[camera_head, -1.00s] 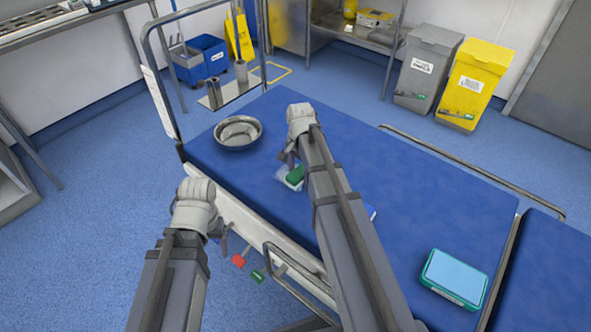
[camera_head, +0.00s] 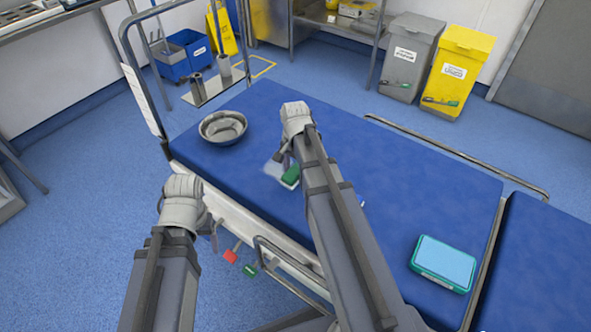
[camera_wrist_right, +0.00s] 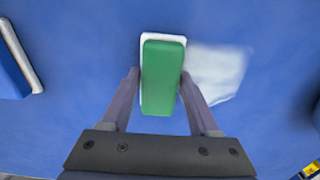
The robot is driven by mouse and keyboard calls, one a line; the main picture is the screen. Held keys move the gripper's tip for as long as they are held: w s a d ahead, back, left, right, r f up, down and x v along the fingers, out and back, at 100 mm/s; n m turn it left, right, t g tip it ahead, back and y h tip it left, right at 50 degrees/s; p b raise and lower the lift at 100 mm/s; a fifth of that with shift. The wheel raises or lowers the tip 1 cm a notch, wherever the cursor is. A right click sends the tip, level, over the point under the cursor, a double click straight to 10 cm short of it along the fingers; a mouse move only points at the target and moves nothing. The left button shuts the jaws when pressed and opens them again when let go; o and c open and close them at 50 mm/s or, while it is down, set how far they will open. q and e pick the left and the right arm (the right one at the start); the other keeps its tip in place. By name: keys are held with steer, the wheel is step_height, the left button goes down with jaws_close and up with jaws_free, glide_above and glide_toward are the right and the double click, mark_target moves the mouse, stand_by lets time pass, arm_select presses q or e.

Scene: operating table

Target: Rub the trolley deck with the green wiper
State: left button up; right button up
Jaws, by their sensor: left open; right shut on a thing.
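The green wiper (camera_head: 291,176) has a green back and a white underside. In the right wrist view the wiper (camera_wrist_right: 162,78) sits between the fingers of my right gripper (camera_wrist_right: 162,90), which is shut on it. It is down at the blue deck (camera_head: 400,190); whether it touches cannot be told. A whitish smear (camera_wrist_right: 217,72) lies on the deck just right of the wiper in the wrist view, and the smear (camera_head: 273,170) shows left of it in the head view. My left gripper (camera_head: 212,232) is open and empty beside the deck's left edge.
A steel bowl (camera_head: 223,127) stands on the deck at the far left. A teal box with a light blue top (camera_head: 444,262) lies at the near right. A blue and white item (camera_wrist_right: 18,58) lies left of the wiper in the wrist view. Metal rails (camera_head: 455,155) edge the deck.

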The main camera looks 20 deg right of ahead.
mark_target(275, 169)
steer(key=shift+s+a+f, duration=0.1)
steer(key=shift+s+a, duration=0.2)
steer(key=shift+a, duration=0.05)
steer(key=shift+w, duration=0.15)
steer(key=shift+w+a, duration=0.5)
steer(key=shift+w, duration=0.3)
steer(key=shift+w+a, duration=0.45)
steer(key=shift+w, duration=0.3)
steer(key=shift+w, duration=0.1)
steer(key=shift+w+a, duration=0.45)
steer(key=shift+w, duration=0.25)
steer(key=shift+w+a, duration=0.45)
steer(key=shift+w, duration=0.25)
steer(key=shift+w, duration=0.1)
